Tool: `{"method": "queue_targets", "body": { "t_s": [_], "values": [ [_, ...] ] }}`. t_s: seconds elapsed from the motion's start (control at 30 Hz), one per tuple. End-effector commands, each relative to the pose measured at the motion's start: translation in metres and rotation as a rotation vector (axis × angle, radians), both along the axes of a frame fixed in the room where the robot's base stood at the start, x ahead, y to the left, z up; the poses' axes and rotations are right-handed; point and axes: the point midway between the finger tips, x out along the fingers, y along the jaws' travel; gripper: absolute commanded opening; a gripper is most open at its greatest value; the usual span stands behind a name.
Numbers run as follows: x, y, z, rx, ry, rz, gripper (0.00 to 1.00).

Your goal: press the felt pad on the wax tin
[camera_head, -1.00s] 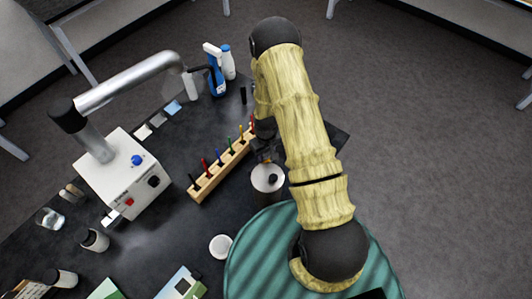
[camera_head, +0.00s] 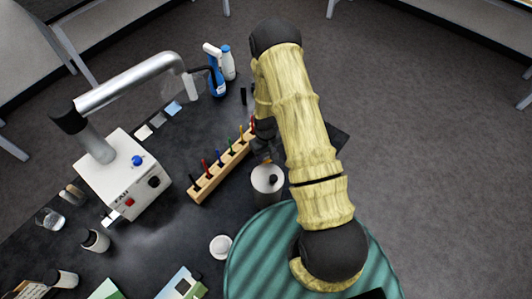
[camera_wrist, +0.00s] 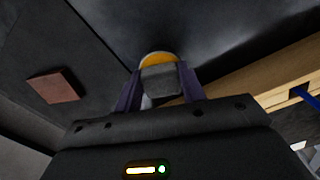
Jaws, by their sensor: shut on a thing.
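In the wrist view my gripper (camera_wrist: 158,92) is shut on a grey block, which looks like the felt pad (camera_wrist: 160,79). Just beyond the pad is a round orange-yellow surface with a pale rim, which looks like the wax tin (camera_wrist: 157,57). The pad overlaps the tin in this view; I cannot tell whether they touch. In the head view my gripper (camera_head: 264,146) is low over the dark bench, between the wooden rack and the lidded metal canister. A small orange spot shows there; my arm hides most of the pad and tin.
The wooden rack (camera_head: 221,165) of coloured-handled tools stands close left of my gripper. A white machine (camera_head: 122,178) with a pipe arm is further left. A reddish-brown block (camera_wrist: 55,87) lies left in the wrist view.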

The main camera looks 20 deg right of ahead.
Motion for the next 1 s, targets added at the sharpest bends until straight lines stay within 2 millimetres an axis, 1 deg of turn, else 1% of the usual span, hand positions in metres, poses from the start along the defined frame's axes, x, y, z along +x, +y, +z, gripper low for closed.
{"method": "queue_targets", "body": {
  "t_s": [0.03, 0.3, 0.9, 1.0],
  "values": [
    [0.001, 0.000, 0.007, 0.000, -0.001, 0.000, 0.21],
    [0.001, 0.000, 0.025, 0.000, -0.004, 0.000, 0.21],
    [0.002, 0.000, 0.063, 0.000, -0.004, 0.000, 0.21],
    [0.001, 0.000, 0.066, 0.000, -0.003, 0.000, 0.21]
  ]
}}
